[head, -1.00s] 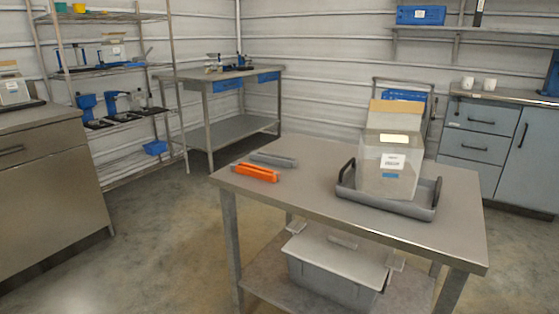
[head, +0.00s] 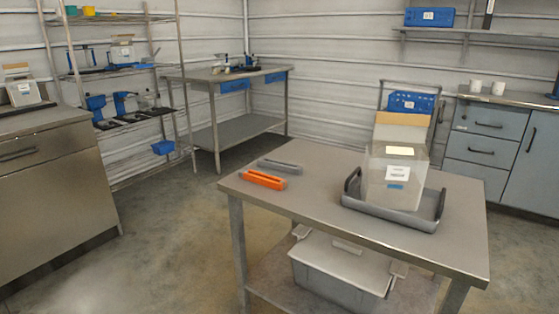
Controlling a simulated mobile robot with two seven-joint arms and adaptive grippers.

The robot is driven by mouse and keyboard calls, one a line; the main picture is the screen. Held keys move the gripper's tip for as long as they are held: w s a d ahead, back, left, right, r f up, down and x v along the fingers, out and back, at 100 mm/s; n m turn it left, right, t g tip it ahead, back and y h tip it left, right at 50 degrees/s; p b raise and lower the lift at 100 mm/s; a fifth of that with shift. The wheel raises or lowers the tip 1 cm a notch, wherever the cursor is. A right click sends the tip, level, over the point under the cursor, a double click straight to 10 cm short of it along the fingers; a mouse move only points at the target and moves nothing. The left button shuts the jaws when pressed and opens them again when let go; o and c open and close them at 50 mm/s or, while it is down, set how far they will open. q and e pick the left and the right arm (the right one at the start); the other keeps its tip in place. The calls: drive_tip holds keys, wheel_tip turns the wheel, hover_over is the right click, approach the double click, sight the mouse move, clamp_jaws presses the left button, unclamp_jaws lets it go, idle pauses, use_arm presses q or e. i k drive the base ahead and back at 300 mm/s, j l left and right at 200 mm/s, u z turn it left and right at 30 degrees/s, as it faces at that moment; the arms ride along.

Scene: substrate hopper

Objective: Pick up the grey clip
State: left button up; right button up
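The grey clip (head: 280,167) lies flat near the far left edge of the metal table (head: 330,215). An orange clip (head: 263,180) lies just in front of it and a little to the left, close to the table's left edge. The two lie roughly parallel. Neither of my grippers shows in the head view, so their state is hidden.
A grey tray (head: 437,222) with a clear substrate bin (head: 392,178) stands on the table's right half. A lidded grey box (head: 340,270) sits on the lower shelf. The table's middle is clear. Open floor (head: 170,235) lies to the table's left.

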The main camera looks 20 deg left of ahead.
sight(279, 166)
drive_tip(key=j+z, duration=0.2)
drive_tip(key=z, duration=0.2)
drive_tip(key=j+z, duration=0.2)
drive_tip(key=z, duration=0.25)
drive_tip(key=k+j+z, duration=0.15)
drive_tip(key=j, duration=0.2)
drive_tip(key=k+j+z, duration=0.15)
drive_tip(key=j, duration=0.2)
drive_tip(key=k+j+z, duration=0.15)
drive_tip(key=j, duration=0.2)
